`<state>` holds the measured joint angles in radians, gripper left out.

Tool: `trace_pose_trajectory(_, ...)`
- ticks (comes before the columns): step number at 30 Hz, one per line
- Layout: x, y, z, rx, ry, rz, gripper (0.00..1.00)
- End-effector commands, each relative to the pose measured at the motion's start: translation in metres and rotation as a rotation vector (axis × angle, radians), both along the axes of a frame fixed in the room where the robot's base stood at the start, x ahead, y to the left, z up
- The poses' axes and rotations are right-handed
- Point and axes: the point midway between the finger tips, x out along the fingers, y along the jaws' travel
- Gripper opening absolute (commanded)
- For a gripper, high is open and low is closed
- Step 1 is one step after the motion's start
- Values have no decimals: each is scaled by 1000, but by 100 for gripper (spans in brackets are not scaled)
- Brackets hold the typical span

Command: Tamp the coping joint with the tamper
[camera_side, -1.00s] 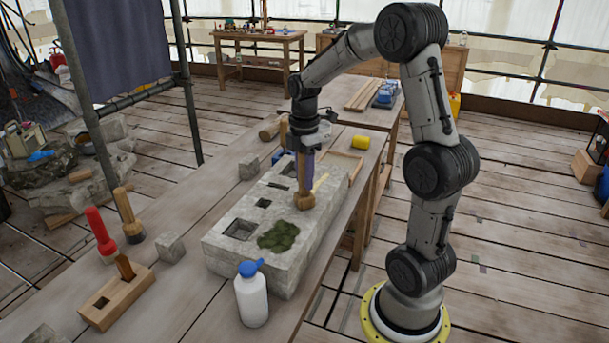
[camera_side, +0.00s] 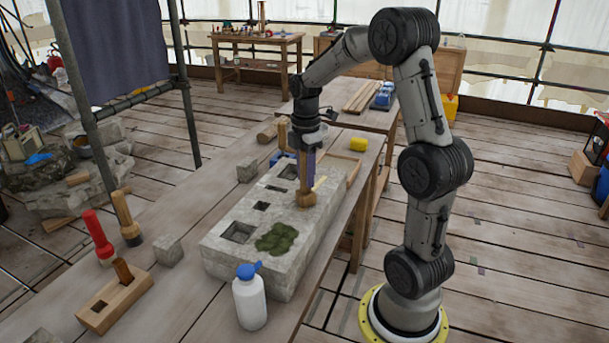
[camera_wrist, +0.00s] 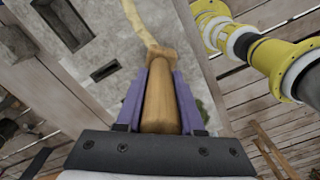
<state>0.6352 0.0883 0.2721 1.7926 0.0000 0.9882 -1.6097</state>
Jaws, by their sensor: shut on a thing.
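My gripper (camera_side: 309,162), with purple fingers, is shut on the wooden tamper (camera_side: 306,198). The tamper hangs nearly upright, its wider head low over the pale stone block (camera_side: 222,258). In the wrist view the fingers (camera_wrist: 161,85) flank the wooden shaft (camera_wrist: 160,105). The coping joint appears as a pale yellowish strip (camera_side: 320,183) on the block's top. In the wrist view the strip (camera_wrist: 138,22) runs up to the tamper head, which hides part of it. I cannot tell whether the head touches the joint.
The block's top has several rectangular recesses (camera_side: 238,232) and a moss patch (camera_side: 277,238). A white bottle with a blue cap (camera_side: 249,300) stands in front. A slotted wooden block (camera_side: 115,300), a red-handled tool (camera_side: 98,235) and a brush (camera_side: 126,220) are at left. A yellow object (camera_side: 358,144) lies behind.

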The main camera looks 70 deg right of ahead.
Motion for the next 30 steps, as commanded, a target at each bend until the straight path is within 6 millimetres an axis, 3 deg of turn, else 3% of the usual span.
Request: trace_pose_trajectory(30, 0, -23, 0, 0, 1, -1, 0)
